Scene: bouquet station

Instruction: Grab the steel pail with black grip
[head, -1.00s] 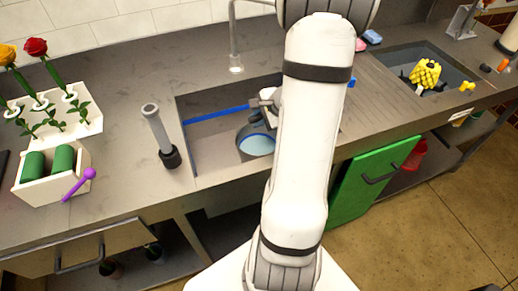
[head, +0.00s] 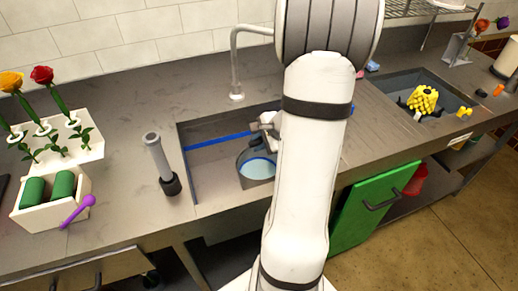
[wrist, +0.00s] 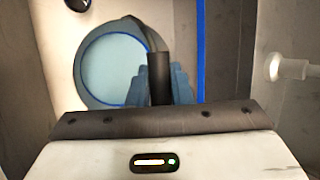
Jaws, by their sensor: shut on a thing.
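The steel pail (head: 245,160) is in the left sink basin, with pale blue water in it. It also shows in the wrist view (wrist: 86,88), seen from above as a round rim around the water. Its black grip (wrist: 159,76) stands up at the pail's right side in the wrist view. My gripper (wrist: 150,88) is shut on this grip, with blue-grey fingers on both sides of it. In the head view my gripper (head: 267,128) is partly hidden by my arm, above the pail. Whether the pail touches the basin floor cannot be told.
A faucet (head: 236,70) stands behind the basin (head: 200,165), whose walls carry a blue line. A grey cylinder on a dark base (head: 160,163) stands left of it. A flower holder (head: 75,150) and a white box (head: 50,205) are farther left. A second basin (head: 450,105) is at right.

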